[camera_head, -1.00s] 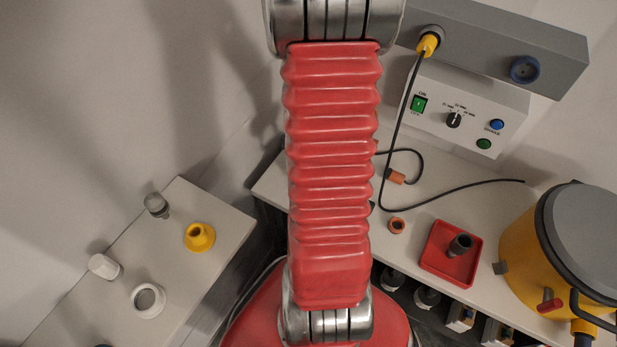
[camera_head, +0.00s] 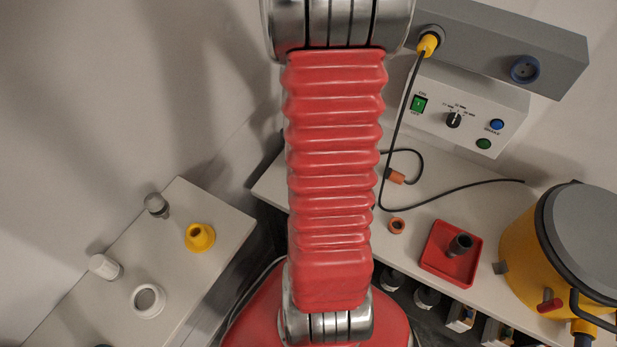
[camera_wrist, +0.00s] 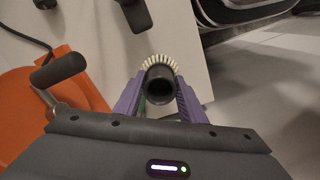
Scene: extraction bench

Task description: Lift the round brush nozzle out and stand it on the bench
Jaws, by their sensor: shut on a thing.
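The round brush nozzle (camera_wrist: 160,83) shows in the wrist view as a dark round tube with a ring of pale bristles along its far side. My gripper (camera_wrist: 159,98), with purple fingers, is shut on it, one finger on each side. A pale bench surface (camera_wrist: 185,55) lies beyond it in the wrist view. I cannot tell how high the nozzle is above that surface. In the head view my red arm fills the middle, and neither my gripper nor the held nozzle can be seen.
On the right bench, a red tray (camera_head: 432,262) with a dark tube stands beside a yellow canister (camera_head: 519,248). A black cable (camera_head: 455,193) lies behind.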

